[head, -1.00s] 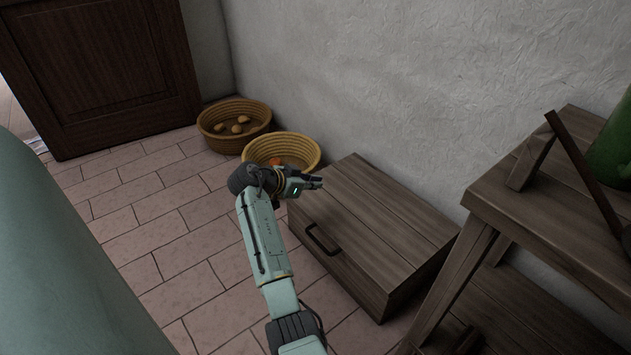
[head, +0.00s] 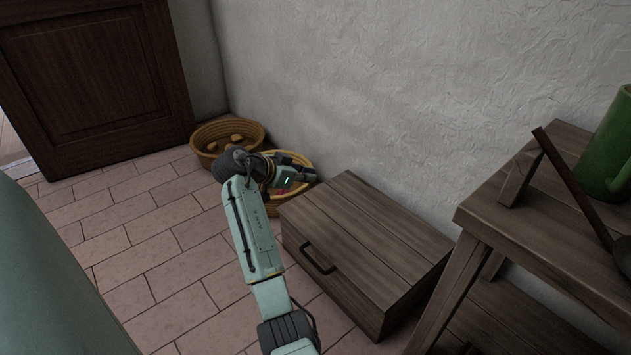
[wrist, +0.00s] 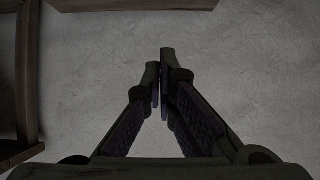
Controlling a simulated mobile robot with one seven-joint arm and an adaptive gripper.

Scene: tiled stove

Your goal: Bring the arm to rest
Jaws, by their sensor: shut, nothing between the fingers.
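My gripper (head: 312,175) is at the end of my raised, bent arm in the head view. It points right, toward the wall, and covers part of the nearer basket from this camera. In the wrist view its two dark fingers (wrist: 160,80) come together at the tips with nothing between them. Behind them that view shows the pale plaster wall (wrist: 240,65).
A wooden chest (head: 365,225) with a dark handle stands right of my gripper. Two woven baskets (head: 229,133) sit by the wall. A wooden bench (head: 495,215) bears a green mug (head: 612,150) and a long-handled utensil. Tiled floor (head: 150,240) lies clear at left.

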